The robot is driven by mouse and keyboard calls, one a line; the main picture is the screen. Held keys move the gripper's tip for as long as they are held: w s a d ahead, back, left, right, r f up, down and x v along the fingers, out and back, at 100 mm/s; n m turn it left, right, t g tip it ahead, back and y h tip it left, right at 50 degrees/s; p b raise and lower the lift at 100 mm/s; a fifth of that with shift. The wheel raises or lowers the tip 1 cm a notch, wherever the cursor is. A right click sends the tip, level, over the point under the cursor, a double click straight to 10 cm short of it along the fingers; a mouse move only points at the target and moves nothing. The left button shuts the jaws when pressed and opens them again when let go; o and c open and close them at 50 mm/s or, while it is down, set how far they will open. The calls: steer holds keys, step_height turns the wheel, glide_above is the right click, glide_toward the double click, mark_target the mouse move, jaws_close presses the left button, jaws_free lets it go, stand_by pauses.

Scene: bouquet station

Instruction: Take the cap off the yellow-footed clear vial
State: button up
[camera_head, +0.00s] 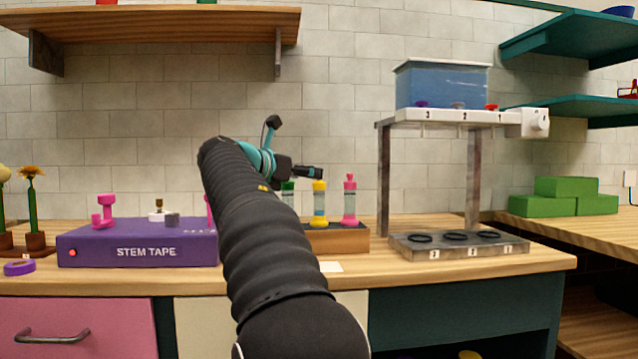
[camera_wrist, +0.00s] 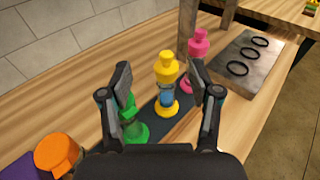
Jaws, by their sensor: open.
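The yellow-footed clear vial (camera_head: 319,205) stands upright in the middle of a row of vials, with a yellow cap (camera_head: 319,186) on top and blue contents inside. In the wrist view the yellow cap (camera_wrist: 166,68) and the vial's yellow foot (camera_wrist: 166,106) show between and beyond my open fingers. My gripper (camera_wrist: 168,82) is open and empty, its fingertips on either side of the vial in the picture. I cannot tell how far the fingers are from the cap. In the head view my gripper (camera_head: 308,172) is above the row, left of the yellow cap.
A green vial (camera_wrist: 132,122) stands left of the yellow one and a pink vial (camera_head: 350,200) right of it, both close by on a wooden rack (camera_head: 345,240). A purple stem tape box (camera_head: 140,247) is at left. A metal dispenser stand (camera_head: 473,160) is at right.

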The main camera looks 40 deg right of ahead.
mark_target(319, 181)
steer(key=shift+s+f+b+x, duration=0.1)
steer(key=shift+x, duration=0.8)
steer(key=shift+s+f+b+x, duration=0.1)
steer(key=shift+x, duration=0.8)
steer(key=shift+s+f+b+x, duration=0.1)
steer(key=shift+s+f+x, duration=0.05)
steer(key=shift+x, duration=0.75)
steer(key=shift+c, duration=0.2)
steer(key=c, duration=0.8)
